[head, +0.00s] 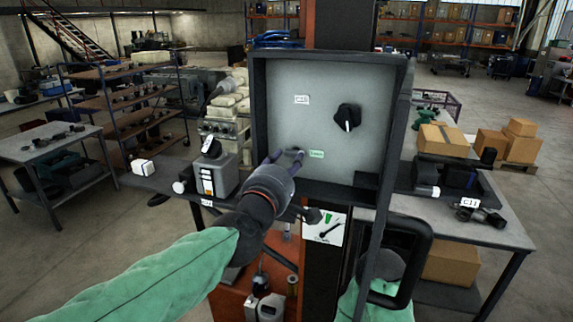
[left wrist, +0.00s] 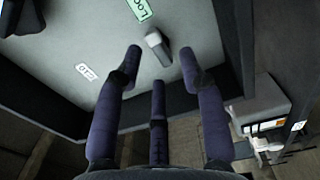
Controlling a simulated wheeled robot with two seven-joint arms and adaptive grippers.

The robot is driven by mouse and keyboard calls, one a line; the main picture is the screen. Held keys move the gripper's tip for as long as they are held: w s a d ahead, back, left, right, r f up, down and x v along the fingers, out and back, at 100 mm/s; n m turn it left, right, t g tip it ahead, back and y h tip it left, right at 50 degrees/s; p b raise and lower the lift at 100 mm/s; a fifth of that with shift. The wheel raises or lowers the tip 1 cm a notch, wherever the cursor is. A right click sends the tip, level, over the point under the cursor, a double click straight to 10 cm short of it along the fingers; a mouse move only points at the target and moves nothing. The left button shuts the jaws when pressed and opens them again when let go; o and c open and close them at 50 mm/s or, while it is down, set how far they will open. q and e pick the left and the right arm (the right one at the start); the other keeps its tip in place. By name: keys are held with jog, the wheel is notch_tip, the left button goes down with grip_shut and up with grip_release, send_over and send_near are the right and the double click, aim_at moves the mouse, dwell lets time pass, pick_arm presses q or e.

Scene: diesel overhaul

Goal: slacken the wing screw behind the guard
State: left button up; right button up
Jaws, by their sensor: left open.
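The wing screw (left wrist: 157,47) is a small grey wing on the pale back plate of a dark-framed box (head: 325,75). A green label (head: 316,154) sits beside it. My left gripper (head: 284,157) is open in front of the screw, at the box's lower edge. In the left wrist view its fingers (left wrist: 160,56) spread around the screw's near side; I see no clear contact. The guard (head: 392,165) seems to be the dark panel seen nearly edge-on at the box's right, with a black loop handle (head: 428,250). My right green sleeve shows behind that handle; its gripper is mostly hidden.
A black knob (head: 347,117) is on the plate, up and right of the screw. A grey device (head: 216,172) stands on the shelf left of the box. A bench (head: 490,230) with small parts is at the right. Cartons (head: 443,138) stand behind it.

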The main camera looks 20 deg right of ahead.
pick_arm(q)
jog(key=shift+w+d, duration=0.1)
jog(key=shift+w, duration=0.05)
jog(key=shift+w+d, duration=0.4)
jog(key=shift+w, duration=0.2)
jog(key=shift+s, duration=0.1)
grip_shut()
